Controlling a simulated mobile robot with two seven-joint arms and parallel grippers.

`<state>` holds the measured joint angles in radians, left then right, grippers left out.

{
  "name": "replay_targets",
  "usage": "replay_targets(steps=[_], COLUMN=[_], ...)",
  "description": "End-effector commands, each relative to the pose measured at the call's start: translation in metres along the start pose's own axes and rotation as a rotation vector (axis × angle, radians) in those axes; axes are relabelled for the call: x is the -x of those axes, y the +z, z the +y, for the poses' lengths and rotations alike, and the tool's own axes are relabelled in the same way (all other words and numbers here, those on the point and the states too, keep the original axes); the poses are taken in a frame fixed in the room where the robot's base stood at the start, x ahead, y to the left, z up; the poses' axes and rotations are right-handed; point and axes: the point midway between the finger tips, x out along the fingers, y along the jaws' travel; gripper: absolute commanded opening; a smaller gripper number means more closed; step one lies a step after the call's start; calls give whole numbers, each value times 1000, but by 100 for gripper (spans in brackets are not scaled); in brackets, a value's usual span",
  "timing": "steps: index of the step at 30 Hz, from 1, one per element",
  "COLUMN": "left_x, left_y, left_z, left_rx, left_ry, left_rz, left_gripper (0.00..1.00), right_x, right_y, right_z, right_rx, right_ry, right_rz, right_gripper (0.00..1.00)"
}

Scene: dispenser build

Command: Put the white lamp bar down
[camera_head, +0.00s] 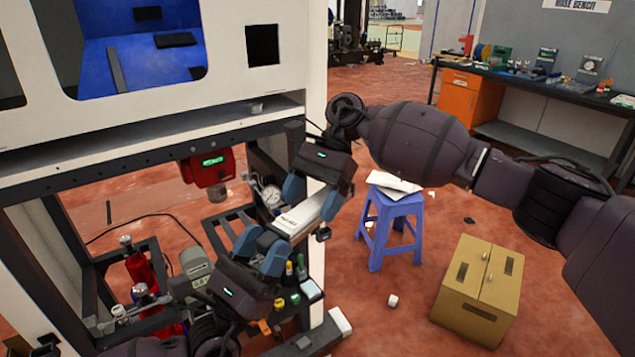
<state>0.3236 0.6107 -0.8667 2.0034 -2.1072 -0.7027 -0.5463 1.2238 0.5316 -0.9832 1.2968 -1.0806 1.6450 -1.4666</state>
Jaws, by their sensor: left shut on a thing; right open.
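The white lamp bar (299,216) is a short white bar with dark print on its side. It is held at a tilt in front of the open lower bay of the white cabinet. My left gripper (263,248), the lower one, is shut on the bar's lower left end. My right gripper (313,198), the upper one, is open, with its blue fingers on either side of the bar's upper right part. Whether those fingers touch the bar I cannot tell.
The white cabinet (170,50) stands at left, with a red device (206,169) under its ledge. Small bottles (296,270) stand below the grippers. A blue stool (388,232) with white papers and a cardboard box (478,290) stand right. Red floor between them is mostly clear.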

Motion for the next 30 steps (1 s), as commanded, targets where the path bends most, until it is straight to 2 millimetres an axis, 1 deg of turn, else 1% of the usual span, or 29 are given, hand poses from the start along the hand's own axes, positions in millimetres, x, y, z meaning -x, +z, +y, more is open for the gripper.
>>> replay_targets(steps=[4,11,12,17,18,23,24,25,27,29,30], left_x=[0,-1,-1,-1,-1,-1,-1,-1,-1,-1,-1], left_y=[1,1,1,1,1,1,1,1,1,1,1], left_z=[0,0,0,0,0,-1,-1,-1,-1,-1,-1], left_rx=[0,0,0,0,0,2,2,2,2,2,1], left_ry=[0,0,0,0,-1,-2,-2,-2,-2,-1,-1], left_rz=[-2,-3,-3,-4,-4,-3,-3,-3,-3,-2,-2], left_gripper=[15,15,15,15,8,10,49,53,64,72,72], right_x=[-6,-6,-6,-6,-6,-6,-6,-6,-6,-6,-6], right_y=[0,0,0,0,0,0,1,1,1,1,1], right_z=[0,0,0,0,0,0,-1,-1,-1,-1,0], right_rx=[1,0,0,0,0,1,2,2,2,2,2], right_ry=[0,1,1,1,1,-1,-1,-1,-1,-1,-1], right_rz=[-1,-1,-1,-1,-1,-1,-1,-1,-1,-1,-1], right_gripper=[79,79,76,51,45,21,21,20,10,9,9])
